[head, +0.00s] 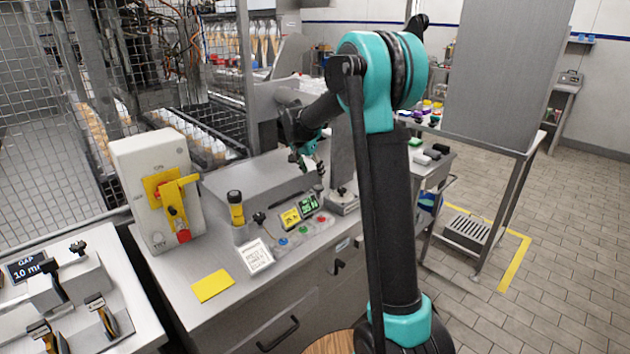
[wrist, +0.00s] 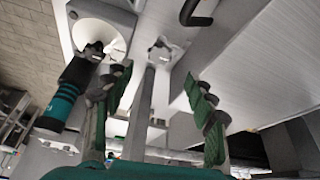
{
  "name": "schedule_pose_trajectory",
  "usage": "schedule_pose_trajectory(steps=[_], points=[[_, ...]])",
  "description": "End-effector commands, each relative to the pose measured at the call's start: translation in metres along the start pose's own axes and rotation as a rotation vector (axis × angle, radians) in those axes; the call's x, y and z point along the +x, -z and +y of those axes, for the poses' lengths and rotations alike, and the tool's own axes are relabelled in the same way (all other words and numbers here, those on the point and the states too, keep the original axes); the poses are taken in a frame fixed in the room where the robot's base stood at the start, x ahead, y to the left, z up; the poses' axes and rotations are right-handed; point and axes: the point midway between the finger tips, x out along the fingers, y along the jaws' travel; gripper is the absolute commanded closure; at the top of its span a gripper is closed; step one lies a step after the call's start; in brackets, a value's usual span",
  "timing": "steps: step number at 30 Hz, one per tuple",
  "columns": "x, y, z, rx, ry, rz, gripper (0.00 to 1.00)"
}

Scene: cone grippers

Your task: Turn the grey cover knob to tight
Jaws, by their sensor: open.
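My gripper (head: 308,165) is open above the right part of the grey bench housing (head: 250,180). In the wrist view its two green-padded fingers stand wide apart (wrist: 160,92), with nothing clamped between them. A small grey knob-like fitting (wrist: 160,48) shows beyond the fingertips, between them and apart from both. A grey post runs up the middle of that view. In the head view a small dark knob (head: 342,191) sits on a grey plate at the right end of the bench. I cannot tell for sure which is the cover knob, nor read its setting.
A control box with a yellow switch (head: 175,205) stands at left. A yellow note (head: 212,286) lies on clear bench top. A teal-handled tool (wrist: 62,98) is beside the left finger.

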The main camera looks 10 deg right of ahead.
Motion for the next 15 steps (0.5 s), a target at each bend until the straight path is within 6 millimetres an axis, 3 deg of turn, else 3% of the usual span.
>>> schedule_pose_trajectory(steps=[6,15], points=[[-0.032,0.000,0.000,-0.001,0.000,0.000,0.44],[-0.042,0.000,0.000,0.000,0.000,0.000,0.44]])
